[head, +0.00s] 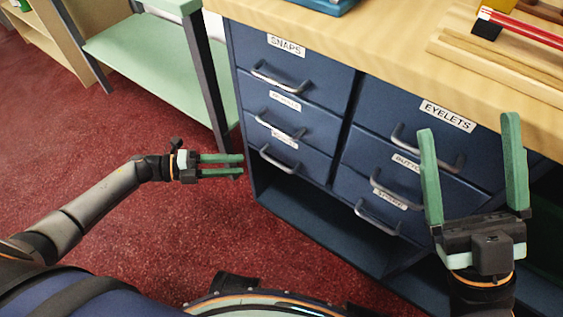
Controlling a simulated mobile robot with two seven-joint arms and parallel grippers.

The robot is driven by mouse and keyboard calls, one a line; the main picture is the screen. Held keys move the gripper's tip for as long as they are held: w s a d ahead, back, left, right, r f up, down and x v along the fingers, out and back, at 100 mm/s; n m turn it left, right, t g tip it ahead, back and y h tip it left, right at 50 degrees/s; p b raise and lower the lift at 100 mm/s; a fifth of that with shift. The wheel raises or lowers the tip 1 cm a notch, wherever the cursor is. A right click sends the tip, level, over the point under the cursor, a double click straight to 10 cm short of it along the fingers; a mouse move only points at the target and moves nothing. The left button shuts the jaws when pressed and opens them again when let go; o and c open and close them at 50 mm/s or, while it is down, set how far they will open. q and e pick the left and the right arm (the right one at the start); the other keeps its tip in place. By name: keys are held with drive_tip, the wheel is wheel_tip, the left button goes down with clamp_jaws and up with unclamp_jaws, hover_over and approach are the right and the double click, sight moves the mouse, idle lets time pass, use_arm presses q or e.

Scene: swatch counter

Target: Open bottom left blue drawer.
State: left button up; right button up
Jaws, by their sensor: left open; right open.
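The blue cabinet has two columns of drawers. The bottom left blue drawer (311,167) is the lowest in the left column, under the drawer labelled SNAPS (310,82) and a middle one. It looks closed flush with the others. Its grey bar handle (278,161) shows below a small label too blurred to read. My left gripper (241,165) is open and empty, its green fingers pointing right toward that handle, a little to its left in the picture. My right gripper (468,125) is open and empty, in front of the right column and partly hiding it.
An open recess (315,222) lies under the drawers. The wooden countertop (380,55) carries wooden strips and red pencils at the right. A pale green shelf unit (150,55) stands left of the cabinet. The red carpet (130,150) around my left arm is clear.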

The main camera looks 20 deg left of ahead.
sight(277, 162)
use_arm(q)
drive_tip(key=b+x, duration=0.2)
drive_tip(key=x, duration=0.9)
drive_tip(key=shift+w, duration=0.1)
clamp_jaws()
idle(1.1)
